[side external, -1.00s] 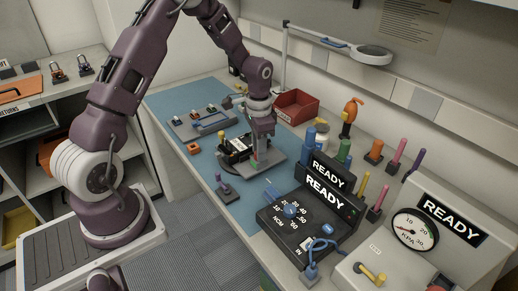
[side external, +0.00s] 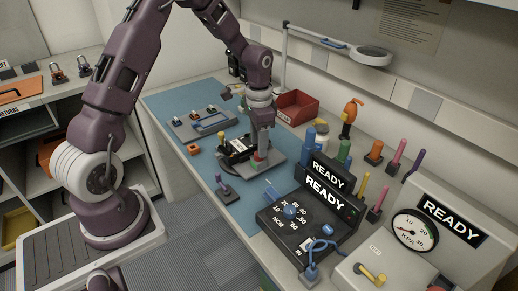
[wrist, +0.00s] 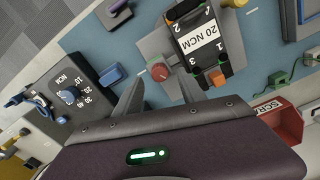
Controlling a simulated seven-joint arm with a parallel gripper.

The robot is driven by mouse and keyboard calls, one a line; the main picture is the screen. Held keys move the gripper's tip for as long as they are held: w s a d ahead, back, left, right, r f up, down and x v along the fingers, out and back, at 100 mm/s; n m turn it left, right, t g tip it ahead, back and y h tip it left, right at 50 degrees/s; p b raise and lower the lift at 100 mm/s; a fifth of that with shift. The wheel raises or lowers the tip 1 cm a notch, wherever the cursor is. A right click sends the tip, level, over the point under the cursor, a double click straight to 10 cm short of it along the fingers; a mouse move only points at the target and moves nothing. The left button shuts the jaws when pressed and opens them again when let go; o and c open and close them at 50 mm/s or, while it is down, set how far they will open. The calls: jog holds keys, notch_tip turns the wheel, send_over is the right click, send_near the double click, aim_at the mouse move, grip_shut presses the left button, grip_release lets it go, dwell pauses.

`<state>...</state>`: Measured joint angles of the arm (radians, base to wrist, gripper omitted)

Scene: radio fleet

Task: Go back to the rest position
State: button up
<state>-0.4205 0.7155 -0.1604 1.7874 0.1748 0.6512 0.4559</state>
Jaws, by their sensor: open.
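My gripper (side external: 262,155) is low over the blue mat (side external: 232,200), by the grey plate that holds a black radio (side external: 236,147). The radio (wrist: 201,45) there has a white label reading "20 NCM", numbered corners and an orange piece at one corner. A red knob (wrist: 160,71) stands beside the radio on the grey plate (wrist: 150,45), just beyond the fingertips. In the side view my gripper partly hides the radio's right side.
A black "READY" torque box (side external: 308,218) and a gauge box (side external: 435,225) stand at the right. A red bin (side external: 297,106) and a lamp (side external: 372,54) are behind my gripper. Several coloured-handled tools line the back.

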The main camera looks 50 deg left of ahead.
notch_tip(320, 180, up, 4)
jog(key=shift+r, duration=0.15)
jog(key=shift+d+r, duration=0.1)
jog(key=shift+r, duration=0.25)
jog(key=s+d+r+t, duration=0.1)
jog(key=s+d+r, duration=0.3)
jog(key=r, duration=0.4)
jog(key=s+d+r+n+t, duration=0.1)
jog(key=s+d+r, duration=0.1)
jog(key=s, duration=0.5)
jog(key=s+d+r+n+t, duration=0.1)
jog(key=s+d+r+t, duration=0.1)
jog(key=s, duration=0.5)
jog(key=s+d+r+n+t, duration=0.1)
jog(key=s+d+r, duration=0.3)
jog(key=s, duration=0.3)
jog(key=shift+d+r+t, duration=0.25)
jog(key=shift+r+t, duration=0.05)
